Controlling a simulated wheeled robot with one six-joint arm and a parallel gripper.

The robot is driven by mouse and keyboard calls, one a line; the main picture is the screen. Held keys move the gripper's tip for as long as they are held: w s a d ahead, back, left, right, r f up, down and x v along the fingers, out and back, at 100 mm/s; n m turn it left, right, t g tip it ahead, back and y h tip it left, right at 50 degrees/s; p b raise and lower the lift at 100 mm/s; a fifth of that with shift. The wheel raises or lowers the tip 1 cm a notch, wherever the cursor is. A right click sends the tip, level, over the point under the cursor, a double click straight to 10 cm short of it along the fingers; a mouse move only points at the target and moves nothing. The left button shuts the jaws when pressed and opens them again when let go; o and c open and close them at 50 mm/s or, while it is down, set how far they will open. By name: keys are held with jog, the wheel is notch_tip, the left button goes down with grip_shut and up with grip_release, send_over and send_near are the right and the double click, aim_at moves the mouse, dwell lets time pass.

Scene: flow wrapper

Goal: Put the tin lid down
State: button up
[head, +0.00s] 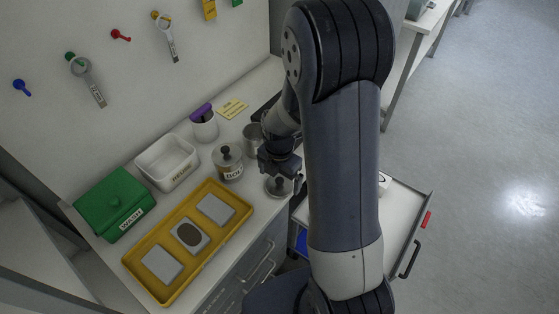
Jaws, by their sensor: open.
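A round metal tin lid (278,187) with a dark knob is at the right edge of the white worktop, below my gripper. My gripper (279,173) is open, right above the lid's knob; I cannot tell whether its fingers touch the knob. The lid looks flat and seems to rest on the worktop. A metal tin (253,138) without a visible lid stands behind, partly hidden by my arm. A second tin (229,168), labelled with letters starting "BOL", stands to the left with a knobbed top on it.
A yellow tray (160,292) with several square plates lies in front left. A white bin (167,164), a green "WASH" box (113,205) and a white cup (204,125) with a purple item stand behind.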

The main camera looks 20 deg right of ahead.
aim_at(280, 180)
notch_tip(280, 180, up, 11)
dwell(0.3)
jog(key=shift+f, duration=0.25)
notch_tip(280, 180, down, 12)
jog(key=shift+s+f, duration=0.1)
notch_tip(280, 180, up, 2)
jog(key=shift+r, duration=0.85)
jog(key=shift+f, duration=0.1)
